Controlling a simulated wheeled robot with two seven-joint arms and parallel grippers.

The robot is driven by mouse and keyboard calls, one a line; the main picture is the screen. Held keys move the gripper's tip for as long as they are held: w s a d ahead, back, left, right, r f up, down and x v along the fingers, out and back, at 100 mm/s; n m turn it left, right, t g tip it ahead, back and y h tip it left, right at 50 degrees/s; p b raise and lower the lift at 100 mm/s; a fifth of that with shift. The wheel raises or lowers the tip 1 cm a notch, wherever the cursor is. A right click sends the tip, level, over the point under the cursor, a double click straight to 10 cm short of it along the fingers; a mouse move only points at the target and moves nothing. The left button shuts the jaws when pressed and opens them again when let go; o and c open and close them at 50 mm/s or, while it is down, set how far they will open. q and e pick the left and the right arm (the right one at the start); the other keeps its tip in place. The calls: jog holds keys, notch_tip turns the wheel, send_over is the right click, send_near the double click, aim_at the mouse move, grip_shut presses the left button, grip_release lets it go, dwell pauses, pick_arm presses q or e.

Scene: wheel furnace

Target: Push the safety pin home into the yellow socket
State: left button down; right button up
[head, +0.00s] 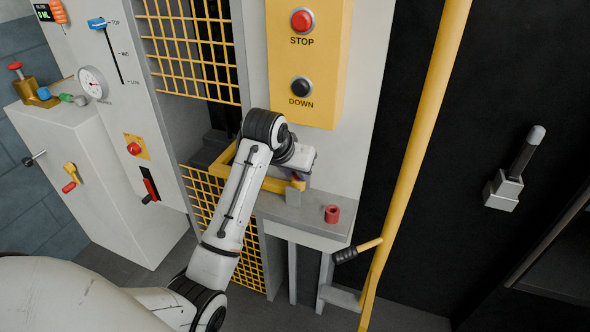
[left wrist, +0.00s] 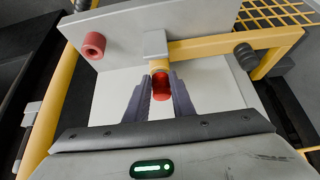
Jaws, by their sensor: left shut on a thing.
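My left gripper (left wrist: 161,88) is shut on the red safety pin (left wrist: 161,83), whose red head shows between the fingers in the left wrist view. Just beyond the pin's head is the yellow socket (left wrist: 158,65), by a grey block at the end of a yellow bar. The pin lines up with the socket and looks to touch or enter it; how deep it sits is hidden. In the head view the left gripper (head: 299,168) is over the grey ledge, with the yellow socket (head: 298,185) just below it. My right gripper is not in view.
A red hollow cylinder (head: 332,214) stands on the grey ledge (head: 310,222), right of the socket. A yellow panel (head: 310,60) with STOP and DOWN buttons is above. A yellow pole (head: 415,150) with a black-handled lever stands at right. Yellow mesh (head: 193,45) is at left.

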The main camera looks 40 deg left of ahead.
pick_arm(q)
jog(key=shift+f, duration=0.25)
jog(key=c, duration=1.4)
grip_release()
jog(key=shift+c, duration=1.6)
jog(key=shift+r, duration=0.15)
notch_tip(320, 180, up, 8)
jog(key=shift+r, duration=0.2)
